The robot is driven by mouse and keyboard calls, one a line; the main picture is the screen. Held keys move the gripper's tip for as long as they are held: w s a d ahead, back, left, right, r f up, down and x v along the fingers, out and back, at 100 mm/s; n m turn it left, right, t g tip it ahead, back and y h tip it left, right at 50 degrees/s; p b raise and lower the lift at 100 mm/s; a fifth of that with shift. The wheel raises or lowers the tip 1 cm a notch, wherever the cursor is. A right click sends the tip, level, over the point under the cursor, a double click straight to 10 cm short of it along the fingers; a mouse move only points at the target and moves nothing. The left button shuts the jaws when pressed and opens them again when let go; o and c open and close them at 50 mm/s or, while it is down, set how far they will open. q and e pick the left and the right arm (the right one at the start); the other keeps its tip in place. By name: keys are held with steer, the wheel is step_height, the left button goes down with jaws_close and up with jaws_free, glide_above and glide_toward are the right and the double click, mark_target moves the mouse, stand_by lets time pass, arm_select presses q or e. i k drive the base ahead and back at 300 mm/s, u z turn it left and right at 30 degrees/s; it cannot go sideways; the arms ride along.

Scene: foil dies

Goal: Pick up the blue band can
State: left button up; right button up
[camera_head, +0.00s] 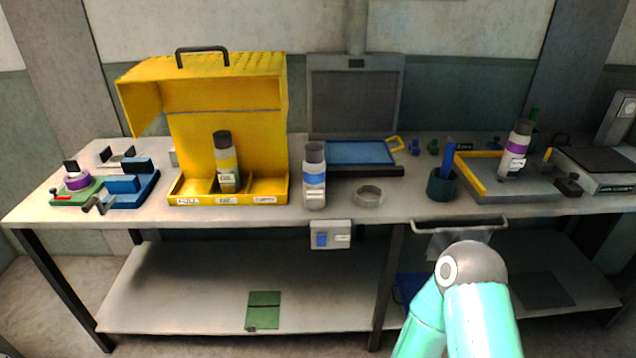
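The blue band can (314,178) stands upright on the table, just right of the yellow case and left of a small round dish. It has a grey lid, a white body and a blue band. Nothing touches it from above. Neither of my grippers shows in the head view. Only teal links and a grey joint of one of my arms show at the lower right, well away from the can.
An open yellow case (278,188) holds a yellow-banded can (226,170). A purple-banded can (516,150) stands in a grey tray (515,195). A round dish (368,196), a blue mat (360,153) and a dark pen cup (441,186) are nearby. The table's front edge (270,217) is close.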

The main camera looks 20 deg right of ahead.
mark_target(314, 175)
steer(key=u, duration=0.35)
steer(key=i, duration=1)
steer(key=z, duration=0.4)
